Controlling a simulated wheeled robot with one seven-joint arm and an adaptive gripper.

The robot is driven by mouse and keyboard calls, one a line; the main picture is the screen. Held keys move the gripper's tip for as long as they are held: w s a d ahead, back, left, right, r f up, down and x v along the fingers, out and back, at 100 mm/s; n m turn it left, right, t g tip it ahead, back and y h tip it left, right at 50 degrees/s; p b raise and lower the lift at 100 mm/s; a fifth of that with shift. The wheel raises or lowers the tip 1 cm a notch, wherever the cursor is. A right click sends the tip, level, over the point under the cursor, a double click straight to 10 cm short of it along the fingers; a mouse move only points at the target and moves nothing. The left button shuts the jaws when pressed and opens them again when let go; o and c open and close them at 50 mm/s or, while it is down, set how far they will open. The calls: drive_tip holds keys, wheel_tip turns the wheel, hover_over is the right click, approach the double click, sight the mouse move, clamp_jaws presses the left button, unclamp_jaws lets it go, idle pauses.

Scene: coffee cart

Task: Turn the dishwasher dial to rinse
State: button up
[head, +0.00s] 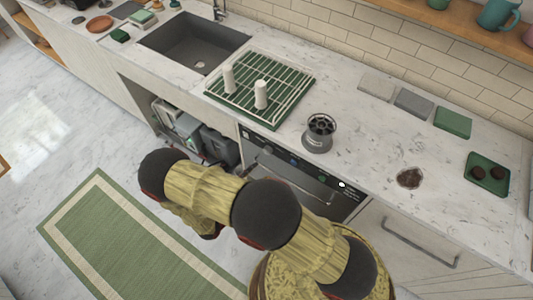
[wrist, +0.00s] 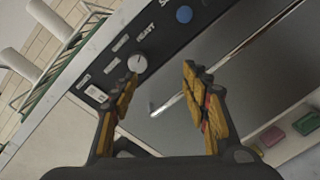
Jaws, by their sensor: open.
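The dishwasher's black control panel (wrist: 165,40) crosses the wrist view at a slant. A round pale dial (wrist: 137,63) sits on it, with small white labels around it. One label reads HEAVY; the others are too small or tilted to read surely, so I cannot tell the dial's setting. My gripper (wrist: 158,78) is open and empty, its yellow-and-black fingers in front of the panel. The left fingertip appears close beside the dial, the right one well to its right; contact cannot be told. In the head view the dishwasher (head: 318,190) is partly hidden by my arm.
A blue button (wrist: 183,14) and a long metal door handle (wrist: 225,65) lie near the dial. Above the dishwasher, the counter holds a green drying rack (head: 225,95) with white cups and a metal grinder-like container (head: 318,135). A green rug (head: 120,245) lies on the floor.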

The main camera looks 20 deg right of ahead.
sight(266, 153)
drive_tip(key=shift+m+t, duration=0.6)
drive_tip(key=shift+t, duration=0.1)
drive_tip(key=shift+w+d+r+b, duration=0.1)
drive_tip(key=shift+w+d+r, duration=0.2)
drive_tip(key=shift+w+d, duration=0.65)
drive_tip(key=shift+w+d+r+b, duration=0.1)
drive_tip(key=shift+w+d+r, duration=0.2)
drive_tip(key=shift+w+d, duration=0.7)
drive_tip(key=shift+w+d+r+b, duration=0.1)
drive_tip(key=shift+w+d+r, duration=0.3)
drive_tip(key=shift+w, duration=1)
drive_tip(key=shift+d+f, duration=0.1)
drive_tip(key=shift+c, duration=1.3)
drive_tip(key=c, duration=0.8)
drive_tip(key=shift+c, duration=0.4)
